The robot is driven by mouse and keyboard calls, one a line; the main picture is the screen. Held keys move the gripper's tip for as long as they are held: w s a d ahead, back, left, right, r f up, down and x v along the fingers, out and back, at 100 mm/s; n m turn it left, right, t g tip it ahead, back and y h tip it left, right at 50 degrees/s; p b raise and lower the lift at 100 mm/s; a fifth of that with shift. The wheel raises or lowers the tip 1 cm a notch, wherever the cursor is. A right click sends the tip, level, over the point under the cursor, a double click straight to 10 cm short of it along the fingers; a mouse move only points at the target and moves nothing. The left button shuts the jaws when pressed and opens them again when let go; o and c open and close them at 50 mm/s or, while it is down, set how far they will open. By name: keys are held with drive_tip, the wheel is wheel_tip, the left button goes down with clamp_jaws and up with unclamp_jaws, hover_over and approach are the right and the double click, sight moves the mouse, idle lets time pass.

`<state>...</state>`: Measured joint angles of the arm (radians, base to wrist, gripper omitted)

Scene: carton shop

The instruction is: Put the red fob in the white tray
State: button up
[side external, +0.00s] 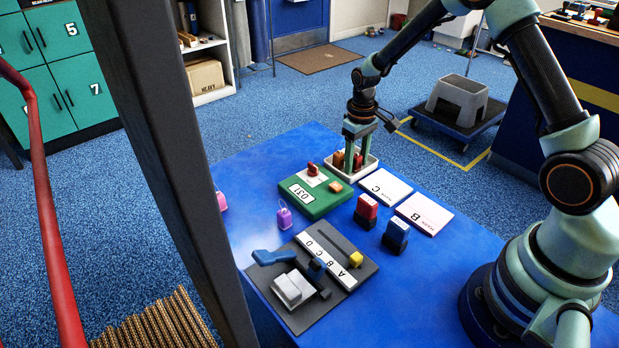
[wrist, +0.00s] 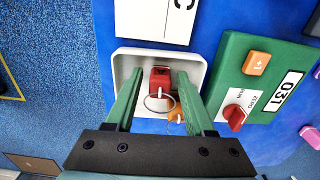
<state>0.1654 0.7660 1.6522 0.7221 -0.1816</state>
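The white tray (side external: 371,172) stands at the far side of the blue table, and it fills the middle of the wrist view (wrist: 122,62). The red fob (wrist: 160,77) with a metal ring is inside the tray outline, seemingly on its floor. An orange fob (wrist: 178,107) lies beside it, partly hidden by a finger. My gripper (wrist: 160,74) reaches down over the tray with its fingers apart, one on each side of the red fob. Gaps show between the fob and both fingers. In the side view my gripper (side external: 357,152) partly hides the tray's contents.
A green box (side external: 315,198) marked 031, with a red knob and an orange piece, stands close to the tray.

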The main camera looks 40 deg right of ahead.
sight(357, 156)
drive_tip(key=shift+r, duration=0.1)
wheel_tip(357, 156, up, 12)
drive_tip(key=s+a+r+t, duration=0.2)
drive_tip(key=s+a+r, duration=0.1)
drive_tip(key=s+r, duration=0.3)
drive_tip(key=s+a+r+t, duration=0.3)
drive_tip(key=s+r, duration=0.3)
drive_tip(key=s, duration=0.4)
drive_tip(key=shift+s+a+t, duration=0.15)
drive_tip(key=shift+a+t, duration=0.15)
drive_tip(key=shift+a, duration=0.45)
idle(0.9)
